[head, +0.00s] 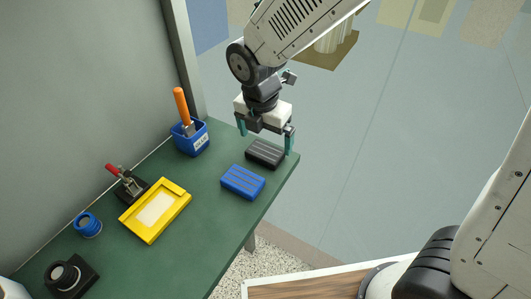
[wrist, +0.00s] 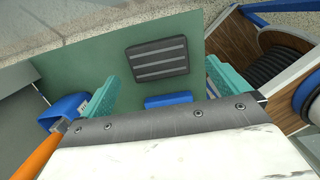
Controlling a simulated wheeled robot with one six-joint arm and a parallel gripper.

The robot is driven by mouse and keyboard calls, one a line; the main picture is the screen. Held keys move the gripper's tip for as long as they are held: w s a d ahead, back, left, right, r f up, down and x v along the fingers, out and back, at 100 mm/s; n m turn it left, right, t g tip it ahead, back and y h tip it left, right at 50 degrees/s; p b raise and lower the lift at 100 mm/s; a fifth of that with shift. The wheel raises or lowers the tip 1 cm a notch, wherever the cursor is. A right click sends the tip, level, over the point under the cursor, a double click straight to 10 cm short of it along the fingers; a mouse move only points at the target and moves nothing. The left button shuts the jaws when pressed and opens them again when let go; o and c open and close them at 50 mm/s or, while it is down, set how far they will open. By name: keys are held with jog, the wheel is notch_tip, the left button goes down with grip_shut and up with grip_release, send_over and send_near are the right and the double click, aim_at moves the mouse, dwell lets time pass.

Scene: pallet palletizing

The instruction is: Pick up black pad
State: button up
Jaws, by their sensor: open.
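The black pad (head: 265,153) is a dark ribbed block lying flat on the green table near its far right corner. It also shows in the wrist view (wrist: 159,60), ahead of my fingers and toward the upper middle. My gripper (head: 266,141) is open and empty, with its teal fingers spread wide above the black pad. In the wrist view the fingers (wrist: 168,92) stand left and right, with nothing between them but table and part of a blue pad. I cannot tell the exact height of the fingertips over the pad.
A blue ribbed pad (head: 243,182) lies close to the black pad. A blue bin (head: 190,141) with an orange-handled tool (head: 181,105) stands left. A yellow tray (head: 183,204), a red-handled clamp (head: 128,184) and a blue ring (head: 88,224) are farther along the green table (head: 190,262).

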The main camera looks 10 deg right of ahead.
aim_at(265, 151)
jog(key=f, duration=0.4)
jog(key=shift+w+f, duration=0.2)
jog(key=shift+w, duration=0.05)
jog(key=c, duration=0.9)
jog(key=shift+r, duration=0.15)
